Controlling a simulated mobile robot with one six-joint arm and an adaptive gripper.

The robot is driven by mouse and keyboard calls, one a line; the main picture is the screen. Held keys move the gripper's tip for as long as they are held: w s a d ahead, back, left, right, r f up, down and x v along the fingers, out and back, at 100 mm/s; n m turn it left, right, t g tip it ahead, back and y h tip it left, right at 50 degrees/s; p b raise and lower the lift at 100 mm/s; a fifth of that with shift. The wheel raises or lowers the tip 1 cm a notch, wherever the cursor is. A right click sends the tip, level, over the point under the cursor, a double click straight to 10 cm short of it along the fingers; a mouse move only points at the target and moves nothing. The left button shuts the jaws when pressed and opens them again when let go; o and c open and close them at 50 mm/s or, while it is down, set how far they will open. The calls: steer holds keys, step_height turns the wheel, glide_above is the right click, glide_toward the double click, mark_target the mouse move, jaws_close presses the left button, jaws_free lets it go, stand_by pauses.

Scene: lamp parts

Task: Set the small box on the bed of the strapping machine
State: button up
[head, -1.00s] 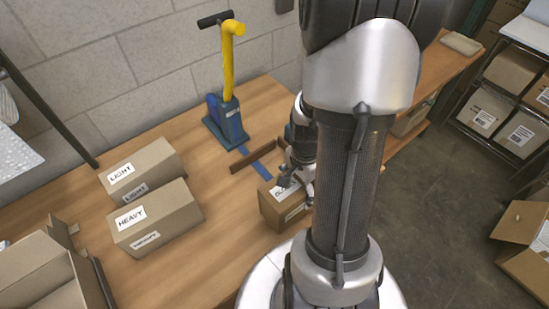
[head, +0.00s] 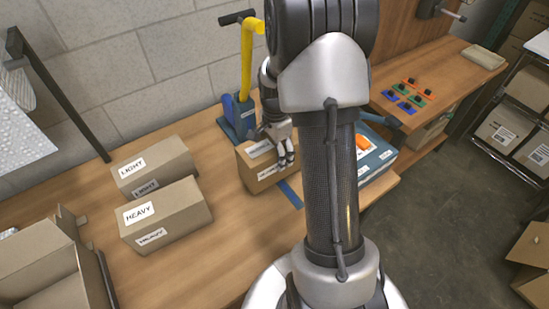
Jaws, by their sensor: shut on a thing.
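A small brown cardboard box (head: 251,174) with white labels is held by my gripper (head: 283,154), which is shut on its right part. The box is in front of a blue device with a yellow lever (head: 240,120) and hides part of its base. A blue strip (head: 290,192) shows on the table at the box's lower right. A teal and white machine (head: 379,157) with an orange part stands to the right, partly hidden by my arm. I cannot tell which of the two is the strapping machine, or whether the box touches anything below.
Two larger boxes, labelled LIGHT (head: 160,165) and HEAVY (head: 180,220), stand to the left. An open carton (head: 40,265) is at the lower left. Several small coloured parts (head: 408,93) lie on the right-hand bench. Bare tabletop (head: 225,255) lies in front.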

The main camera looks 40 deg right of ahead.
steer(key=shift+w+f+b, duration=0.15)
steer(key=shift+f+b, duration=0.25)
steer(key=shift+f, duration=0.45)
steer(key=shift+w+f+b, duration=0.15)
steer(key=shift+f+b, duration=0.2)
steer(key=shift+f, duration=0.5)
steer(key=shift+f, duration=0.15)
steer(key=o, duration=1.8)
steer(key=shift+s, duration=0.1)
steer(key=shift+c, duration=0.2)
